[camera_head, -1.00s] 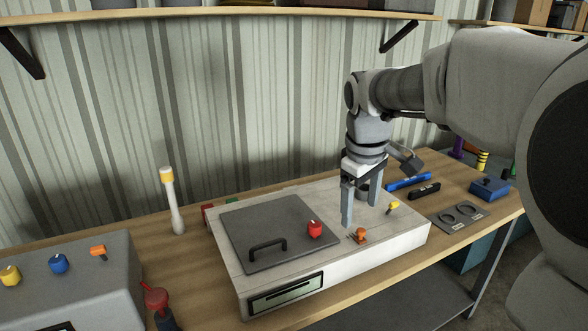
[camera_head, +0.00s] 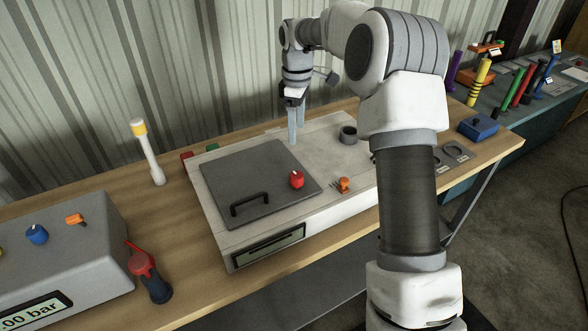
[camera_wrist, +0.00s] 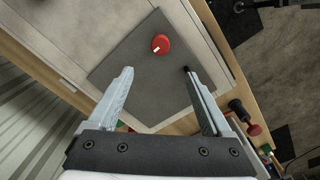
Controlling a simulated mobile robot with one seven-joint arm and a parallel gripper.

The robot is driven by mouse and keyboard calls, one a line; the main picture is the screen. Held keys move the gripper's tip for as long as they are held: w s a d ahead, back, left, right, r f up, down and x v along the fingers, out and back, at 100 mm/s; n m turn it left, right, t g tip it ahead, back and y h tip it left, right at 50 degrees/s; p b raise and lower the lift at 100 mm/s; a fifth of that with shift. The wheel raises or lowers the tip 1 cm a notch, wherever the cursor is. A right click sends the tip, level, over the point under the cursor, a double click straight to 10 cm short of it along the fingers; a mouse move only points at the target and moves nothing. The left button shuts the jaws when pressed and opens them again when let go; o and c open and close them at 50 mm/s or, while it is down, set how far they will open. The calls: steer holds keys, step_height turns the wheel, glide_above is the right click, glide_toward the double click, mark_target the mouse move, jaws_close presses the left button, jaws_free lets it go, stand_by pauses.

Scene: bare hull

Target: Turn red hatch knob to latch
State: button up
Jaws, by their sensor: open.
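The red hatch knob (camera_head: 296,179) stands on the right part of the grey hatch plate (camera_head: 225,170), which lies on a pale box. A white mark shows on its top. It also shows in the wrist view (camera_wrist: 160,44), beyond my fingertips. My gripper (camera_head: 296,140) is open and empty above the back right of the plate, behind and above the knob and apart from it. In the wrist view my gripper (camera_wrist: 157,72) has its two fingers wide apart with the grey plate between and beyond them.
A black handle (camera_head: 249,203) rises from the plate's front left. An orange knob (camera_head: 343,184) sits right of the plate, and a dark ring (camera_head: 348,134) behind it. A grey console (camera_head: 70,245) and a red-topped dark object (camera_head: 146,270) stand at left. A white stick (camera_head: 148,152) stands behind.

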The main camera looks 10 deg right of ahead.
mark_target(297, 175)
step_height(297, 175, down, 16)
steer(key=shift+f+p, duration=0.15)
steer(key=shift+p, duration=1)
jaws_close()
